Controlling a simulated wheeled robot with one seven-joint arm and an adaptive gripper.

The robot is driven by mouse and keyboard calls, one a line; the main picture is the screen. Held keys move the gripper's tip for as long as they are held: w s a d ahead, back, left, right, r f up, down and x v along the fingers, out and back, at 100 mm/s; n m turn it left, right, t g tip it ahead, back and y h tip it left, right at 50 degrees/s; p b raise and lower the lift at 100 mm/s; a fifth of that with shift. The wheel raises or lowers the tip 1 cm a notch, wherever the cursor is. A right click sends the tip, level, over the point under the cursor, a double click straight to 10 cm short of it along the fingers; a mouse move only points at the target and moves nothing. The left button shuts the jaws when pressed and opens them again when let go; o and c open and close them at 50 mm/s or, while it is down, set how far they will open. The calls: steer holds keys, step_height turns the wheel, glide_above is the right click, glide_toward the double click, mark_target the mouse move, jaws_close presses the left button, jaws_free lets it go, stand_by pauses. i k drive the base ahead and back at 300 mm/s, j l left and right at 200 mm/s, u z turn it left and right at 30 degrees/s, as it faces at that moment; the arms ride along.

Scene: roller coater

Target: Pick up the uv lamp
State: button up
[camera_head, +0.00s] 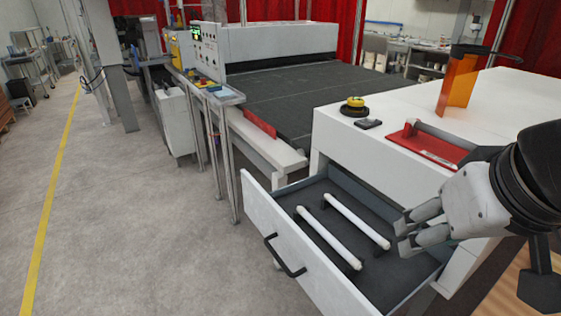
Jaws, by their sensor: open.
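Two white tubes lie side by side, slanting, on the dark floor of an open drawer (299,277). They look like the uv lamps; I cannot tell which one the task means. The nearer-left tube (326,237) has dark ends. The other tube (357,221) lies to its right, closer to my gripper. My gripper (402,234) is open and empty, to the right of the right tube's lower end and over the drawer's right part. Its fingers point left. The gripper hides part of the drawer's right side, and its height above the drawer is hard to tell.
The white cabinet top (400,110) above the drawer holds a red tray (430,147), an orange translucent shield (457,82) and a yellow-topped button (354,103). The drawer's black handle (284,258) sticks out front. A conveyor machine (280,95) stands behind. Open floor lies left.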

mark_target(354, 262)
steer(key=i+j, duration=0.1)
steer(key=i, duration=0.25)
steer(key=j+z, duration=0.45)
steer(key=j, duration=0.35)
steer(key=i+j+z, duration=0.1)
steer(key=j+z, duration=1)
